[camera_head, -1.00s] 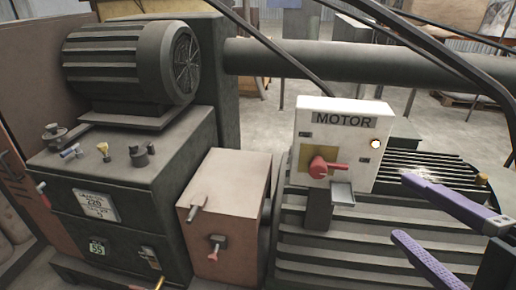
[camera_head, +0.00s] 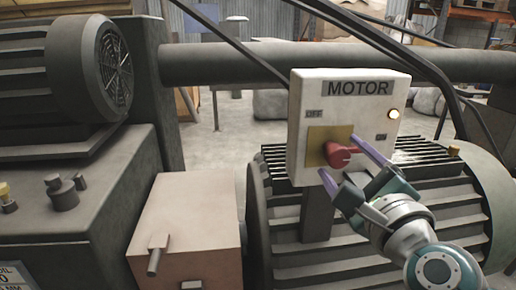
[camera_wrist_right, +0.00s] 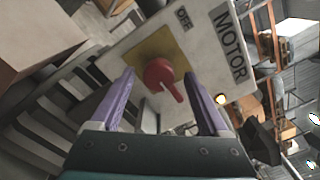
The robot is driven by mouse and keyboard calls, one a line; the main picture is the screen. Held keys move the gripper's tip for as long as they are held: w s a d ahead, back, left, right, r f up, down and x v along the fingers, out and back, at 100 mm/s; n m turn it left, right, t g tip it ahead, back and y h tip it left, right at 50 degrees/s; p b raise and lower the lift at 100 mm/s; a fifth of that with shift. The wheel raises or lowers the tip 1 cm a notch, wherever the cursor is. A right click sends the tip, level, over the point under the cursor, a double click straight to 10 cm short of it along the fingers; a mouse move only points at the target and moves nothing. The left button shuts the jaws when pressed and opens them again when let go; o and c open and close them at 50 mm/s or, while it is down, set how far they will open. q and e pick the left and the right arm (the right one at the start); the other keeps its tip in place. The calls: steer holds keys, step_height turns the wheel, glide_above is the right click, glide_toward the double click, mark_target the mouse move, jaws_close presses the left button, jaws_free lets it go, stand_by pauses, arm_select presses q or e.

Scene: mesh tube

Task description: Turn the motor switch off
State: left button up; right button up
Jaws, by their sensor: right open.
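The white motor box (camera_head: 300,100) stands in front of the ribbed motor housing, with a "MOTOR" label, an "OFF" mark at its left and an "ON" mark at its right. Its red switch knob (camera_head: 338,154) sits on a yellow plate (camera_head: 316,142) and its pointer aims toward the ON side. A round lamp on the box glows. My right gripper (camera_head: 346,162) is open, its purple fingers on either side of the knob. In the right wrist view the knob (camera_wrist_right: 159,74) lies between the spread fingers; contact cannot be told. My left gripper is out of view.
The ribbed motor housing (camera_head: 460,205) lies under and behind my right gripper. A pinkish box (camera_head: 185,225) stands to the left, with a lever (camera_head: 157,255). A thick pipe (camera_head: 220,66) and dark cables (camera_head: 375,35) run behind and over the motor box.

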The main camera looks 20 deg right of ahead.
steer(key=shift+x, duration=1.25)
steer(key=shift+a, duration=0.1)
jaws_close()
